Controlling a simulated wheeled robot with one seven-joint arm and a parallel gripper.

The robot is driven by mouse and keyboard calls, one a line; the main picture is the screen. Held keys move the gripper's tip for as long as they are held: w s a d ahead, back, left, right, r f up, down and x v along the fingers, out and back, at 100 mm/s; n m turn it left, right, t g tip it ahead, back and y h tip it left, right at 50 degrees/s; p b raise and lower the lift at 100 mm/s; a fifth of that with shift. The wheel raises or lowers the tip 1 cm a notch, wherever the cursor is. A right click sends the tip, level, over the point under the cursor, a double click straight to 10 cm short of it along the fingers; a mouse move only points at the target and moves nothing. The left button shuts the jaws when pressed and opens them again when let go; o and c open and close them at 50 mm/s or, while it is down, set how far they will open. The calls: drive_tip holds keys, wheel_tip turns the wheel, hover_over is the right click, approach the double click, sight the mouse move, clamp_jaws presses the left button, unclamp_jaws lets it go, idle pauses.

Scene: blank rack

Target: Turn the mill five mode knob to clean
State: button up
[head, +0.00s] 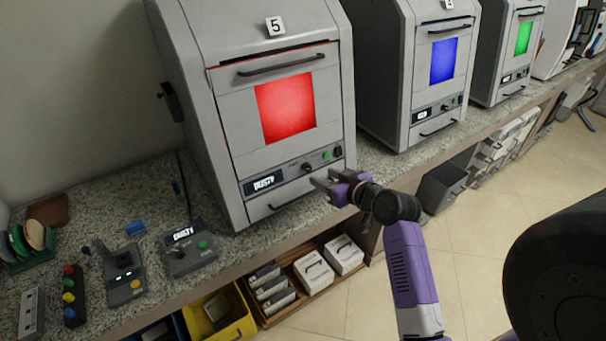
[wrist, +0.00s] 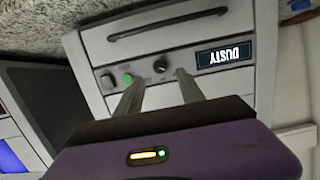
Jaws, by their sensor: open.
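Mill five (head: 220,120) is a grey cabinet with a "5" plate and a red window. Its front panel has a display (head: 264,183) reading "DUSTY", a small black mode knob (head: 307,167), a green button and another dark control. In the wrist view, which is upside down, the knob (wrist: 160,66) shows between my fingertips, beside the display (wrist: 224,54). My gripper (head: 321,181) is open and empty, in front of the panel just below the knob in the head view. I cannot tell whether a finger touches the panel. The knob's pointer is too small to read.
A drawer handle (head: 290,197) sticks out below the panel. The green button (wrist: 127,79) sits close to one finger. A mill with a blue window (head: 444,61) stands to the right. A control box (head: 190,250), also reading "DUSTY", lies on the counter at left.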

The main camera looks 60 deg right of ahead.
sight(309, 170)
drive_tip(key=p+x, duration=0.1)
drive_tip(key=x, duration=0.6)
drive_tip(key=shift+w+d, duration=0.15)
drive_tip(key=shift+c, duration=0.3)
clamp_jaws()
